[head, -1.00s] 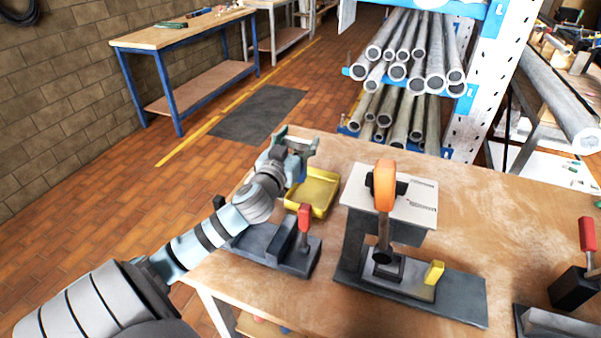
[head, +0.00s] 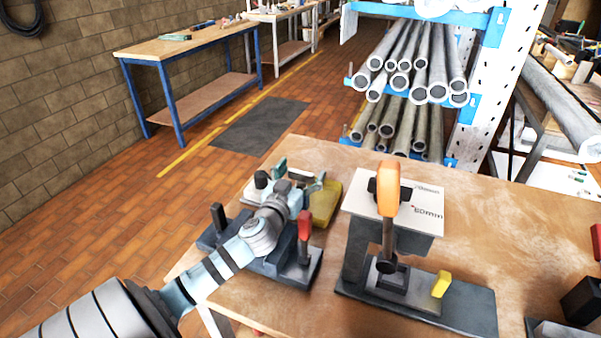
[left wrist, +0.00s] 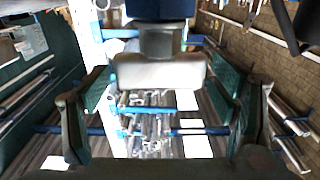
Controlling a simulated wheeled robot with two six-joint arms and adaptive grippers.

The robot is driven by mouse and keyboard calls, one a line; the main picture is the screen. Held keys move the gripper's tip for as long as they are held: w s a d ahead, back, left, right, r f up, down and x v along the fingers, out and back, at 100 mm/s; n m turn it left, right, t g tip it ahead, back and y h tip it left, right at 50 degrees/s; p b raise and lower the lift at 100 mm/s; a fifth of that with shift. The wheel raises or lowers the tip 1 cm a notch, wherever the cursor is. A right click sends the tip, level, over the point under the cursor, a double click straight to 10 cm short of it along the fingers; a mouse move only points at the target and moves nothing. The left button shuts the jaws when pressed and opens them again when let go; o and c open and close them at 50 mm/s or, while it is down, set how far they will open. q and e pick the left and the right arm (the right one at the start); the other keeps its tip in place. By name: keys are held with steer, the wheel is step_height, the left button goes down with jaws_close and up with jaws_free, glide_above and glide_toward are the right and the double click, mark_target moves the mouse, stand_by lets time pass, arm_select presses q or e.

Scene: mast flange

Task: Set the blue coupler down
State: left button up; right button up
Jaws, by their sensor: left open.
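My left gripper (head: 299,179) is above the back of the dark clamp fixture (head: 285,268), close to the yellow tray (head: 326,204). It is open; its two teal pads also show apart in the left wrist view (left wrist: 168,95). In that view a dark blue piece (left wrist: 158,9) with a grey faceted part and a pale block below it shows at the top, between the fingers. I cannot tell for sure whether this is the blue coupler, or whether it touches the pads. No blue coupler shows clearly in the head view. My right gripper is out of view.
A red handle (head: 304,226) stands on the clamp fixture. An orange-handled clamp (head: 388,190) stands to the right with a white label plate (head: 425,215) behind it. A pipe rack (head: 478,105) stands beyond the table (head: 510,225). The table's right middle is clear.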

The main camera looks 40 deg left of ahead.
arm_select(q)
steer(key=shift+s, duration=0.1)
steer(key=v, duration=1.2)
